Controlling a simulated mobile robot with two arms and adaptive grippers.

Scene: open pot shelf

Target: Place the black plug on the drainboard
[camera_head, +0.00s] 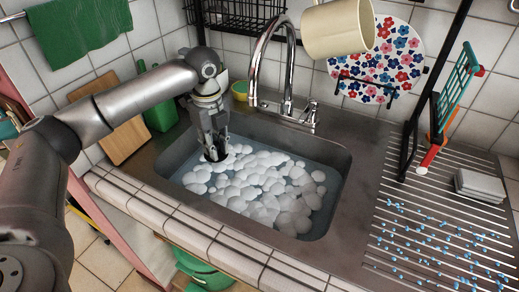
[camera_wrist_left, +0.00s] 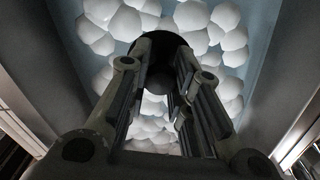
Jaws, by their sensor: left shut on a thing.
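My left gripper (camera_head: 214,146) reaches down into the left back part of the sink (camera_head: 342,172), over the foamy water. It is shut on the black plug (camera_head: 213,157), whose dark edge shows at the fingertips just at the foam. In the left wrist view, the plug (camera_wrist_left: 157,42) is a dark round shape between the two fingers, with white foam around it; the fingers hide part of it. The drainboard (camera_head: 425,192) is the ribbed metal surface to the right of the sink, dotted with blue drops. My right gripper is not in view.
A chrome faucet (camera_head: 286,75) stands behind the sink. A rack post with a teal and orange utensil (camera_head: 437,145) and a stack of pale sponges (camera_head: 480,186) stand at the drainboard. Its front is free except for drops.

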